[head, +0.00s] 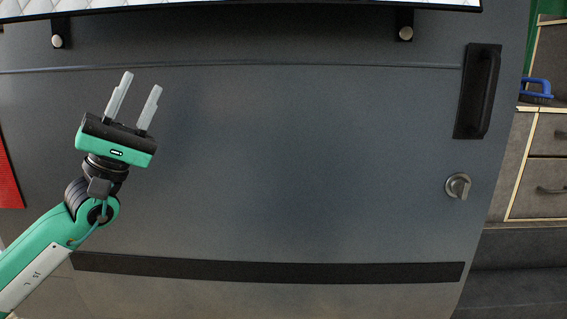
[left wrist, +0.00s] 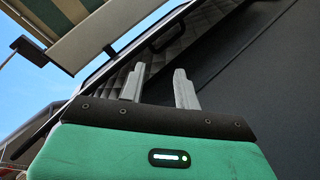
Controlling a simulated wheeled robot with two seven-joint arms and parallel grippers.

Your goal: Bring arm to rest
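My left gripper (head: 137,94) is at the left of the head view, in front of the dark grey tailgate panel (head: 290,150). Its two pale fingers point up and stand apart with nothing between them. In the left wrist view the fingers of the left gripper (left wrist: 158,88) also show apart and empty, with the grey panel (left wrist: 265,75) to their right. My right gripper is in neither view.
A black handle (head: 480,92) and a round latch (head: 458,186) sit on the panel's right side. A blue brush (head: 536,90) lies on a drawer cabinet (head: 540,165) at far right. A quilted ledge edge (head: 250,5) runs along the top. The panel's middle is clear.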

